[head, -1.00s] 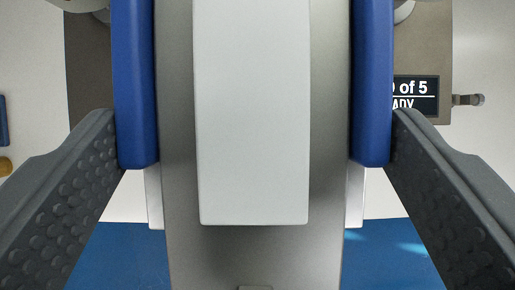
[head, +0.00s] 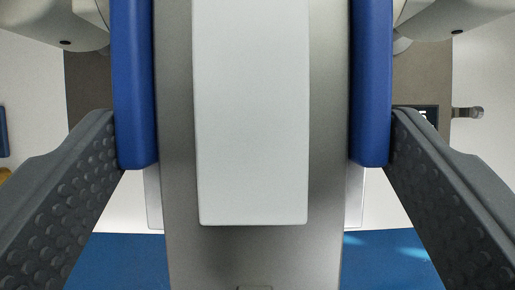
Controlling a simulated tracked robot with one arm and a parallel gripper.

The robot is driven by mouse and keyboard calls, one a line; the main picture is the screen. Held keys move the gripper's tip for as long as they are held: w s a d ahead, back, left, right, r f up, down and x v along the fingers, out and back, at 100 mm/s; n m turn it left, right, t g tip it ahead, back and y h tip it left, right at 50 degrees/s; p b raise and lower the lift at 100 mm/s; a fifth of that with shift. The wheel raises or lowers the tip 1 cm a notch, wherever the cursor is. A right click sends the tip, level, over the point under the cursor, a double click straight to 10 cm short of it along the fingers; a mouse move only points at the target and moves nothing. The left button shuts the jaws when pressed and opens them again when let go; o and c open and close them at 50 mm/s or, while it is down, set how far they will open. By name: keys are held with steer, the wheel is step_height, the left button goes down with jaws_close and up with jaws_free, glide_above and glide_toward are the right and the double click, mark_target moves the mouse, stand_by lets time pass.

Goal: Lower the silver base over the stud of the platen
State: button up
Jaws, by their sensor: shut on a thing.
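My gripper (head: 252,140) reaches in from both lower sides of the head view, its dark textured fingers shut on the silver base (head: 180,200). The base fills the middle of the view, with a light grey block (head: 252,120) along its centre and blue pads (head: 133,90) at either side against the fingertips. The platen and its stud cannot be made out; the held base hides what is straight ahead.
A brown-grey machine body (head: 425,75) shows behind the base, with a dark display (head: 430,112) mostly covered and a small knob (head: 468,112) at right. Rounded pale parts (head: 455,15) stand at both upper corners. A blue surface (head: 120,260) lies below.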

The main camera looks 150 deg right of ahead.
steer(key=shift+w+a, duration=0.25)
steer(key=shift+w, duration=0.1)
steer(key=shift+f, duration=0.6)
steer(key=shift+f, duration=0.25)
steer(key=o, duration=1.7)
steer(key=shift+r+b, duration=0.15)
steer(key=shift+b, duration=0.15)
